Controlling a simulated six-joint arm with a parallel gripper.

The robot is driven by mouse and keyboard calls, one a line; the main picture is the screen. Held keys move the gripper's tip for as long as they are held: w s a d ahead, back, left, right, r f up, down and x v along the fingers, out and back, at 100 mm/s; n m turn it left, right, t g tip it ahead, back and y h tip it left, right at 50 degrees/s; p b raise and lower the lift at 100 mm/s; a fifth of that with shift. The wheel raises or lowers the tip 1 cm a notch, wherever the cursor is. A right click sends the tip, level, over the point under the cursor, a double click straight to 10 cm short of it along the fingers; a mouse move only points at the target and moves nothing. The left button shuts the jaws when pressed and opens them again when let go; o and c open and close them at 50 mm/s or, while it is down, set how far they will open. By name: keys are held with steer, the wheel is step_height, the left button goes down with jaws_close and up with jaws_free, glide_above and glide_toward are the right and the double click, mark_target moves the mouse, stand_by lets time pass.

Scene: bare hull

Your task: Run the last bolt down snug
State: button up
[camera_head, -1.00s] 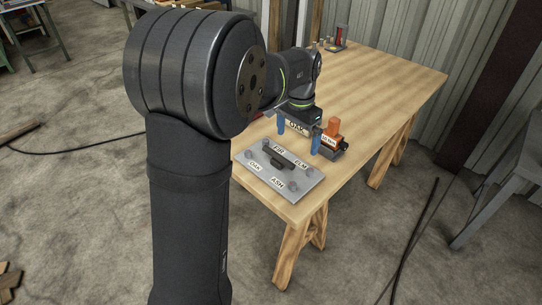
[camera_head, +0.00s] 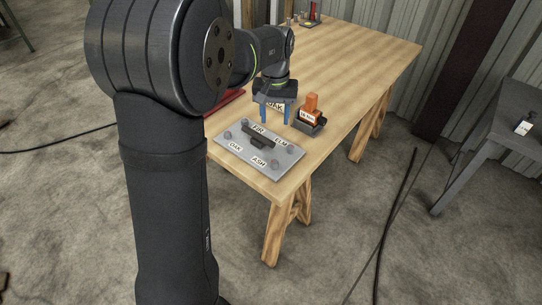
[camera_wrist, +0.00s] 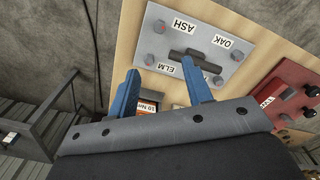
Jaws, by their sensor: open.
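A grey plate (camera_head: 224,145) lies near the table's front corner. It bears labels FIR, ELM, OAK and ASH, bolt heads near its corners and a dark raised bar in the middle. The ELM bolt (camera_wrist: 149,59) and ASH bolt (camera_wrist: 160,27) show in the wrist view; how far down each sits I cannot tell. An orange tool (camera_head: 311,103) with a white label stands in a dark holder right of my gripper. My gripper (camera_head: 276,121) is open and empty, blue fingers down, above the table just behind the plate. A label reading OAK shows between the fingers.
A red box (camera_wrist: 295,92) with dark knobs sits beside the plate in the wrist view. Small items and a red-and-dark stand (camera_head: 312,14) are at the table's far end. A grey side table (camera_head: 495,140) stands at right. The wooden tabletop's middle is clear.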

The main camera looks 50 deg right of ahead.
steer(key=n, duration=0.8)
glide_toward(274, 161)
step_height(274, 161, down, 9)
steer(key=shift+r, duration=0.15)
steer(key=c, duration=1)
steer(key=shift+m, duration=0.3)
